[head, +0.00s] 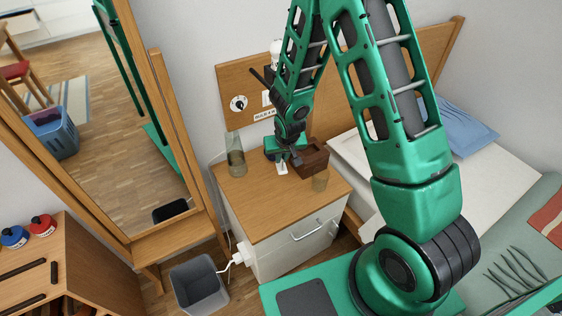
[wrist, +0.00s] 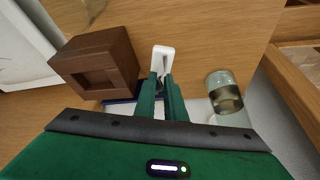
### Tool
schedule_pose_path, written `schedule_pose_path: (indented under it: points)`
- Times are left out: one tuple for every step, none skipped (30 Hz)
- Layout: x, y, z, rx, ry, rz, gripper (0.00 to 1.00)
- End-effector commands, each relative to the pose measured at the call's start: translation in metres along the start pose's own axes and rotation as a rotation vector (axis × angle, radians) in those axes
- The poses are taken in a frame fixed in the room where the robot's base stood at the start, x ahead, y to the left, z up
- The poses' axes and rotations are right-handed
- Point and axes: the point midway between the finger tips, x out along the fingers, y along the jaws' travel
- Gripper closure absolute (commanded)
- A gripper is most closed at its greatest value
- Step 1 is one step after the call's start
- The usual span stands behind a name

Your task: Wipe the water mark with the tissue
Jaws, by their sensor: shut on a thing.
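My gripper (head: 290,160) is low over the wooden top of the bedside cabinet (head: 262,205). In the wrist view its fingers (wrist: 163,82) are shut on a small white tissue (wrist: 163,54), which sticks out beyond the tips. The tissue also shows in the head view (head: 282,168), close to the cabinet top; I cannot tell whether it touches. A dark brown wooden box (head: 312,161) stands just right of the gripper, and it is at the left in the wrist view (wrist: 100,64). I cannot make out a water mark in either view.
A tall glass (head: 236,158) stands at the cabinet's left edge. A grey bin (head: 198,285) is on the floor, a leaning mirror (head: 160,130) is at left, and a bed is at right. The front cabinet top is clear.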

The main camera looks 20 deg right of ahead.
Motion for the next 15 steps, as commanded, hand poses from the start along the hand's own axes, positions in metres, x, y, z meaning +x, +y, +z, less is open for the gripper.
schedule_pose_path:
  points:
    - [-0.0009,0.0000,-0.0002,0.000,0.000,0.000,1.00]
    - [-0.0011,0.0000,-0.0003,0.000,-0.001,0.000,1.00]
    - [-0.0012,0.0000,-0.0002,0.000,-0.001,0.000,1.00]
    - [-0.0011,0.0000,-0.0002,0.000,-0.001,0.000,1.00]
    - [-0.0011,0.0000,-0.0002,0.000,-0.001,0.000,1.00]
    - [-0.0011,-0.0001,-0.0002,0.000,-0.001,0.000,1.00]
    - [-0.0010,-0.0001,-0.0002,0.000,-0.001,0.000,1.00]
    - [-0.0010,-0.0001,-0.0003,0.000,-0.001,0.000,1.00]
    - [-0.0012,-0.0001,-0.0004,0.000,0.000,0.000,1.00]
    - [-0.0015,-0.0001,-0.0006,0.000,0.000,0.000,1.00]
    - [-0.0020,-0.0001,-0.0009,0.000,0.000,0.000,1.00]
    - [-0.0033,-0.0002,-0.0015,0.000,0.000,0.000,1.00]
    - [-0.0045,-0.0002,-0.0021,0.000,0.000,0.000,1.00]
    - [-0.0062,-0.0002,-0.0029,0.000,0.001,0.000,1.00]
    - [-0.0088,-0.0003,-0.0042,0.000,0.002,-0.001,1.00]
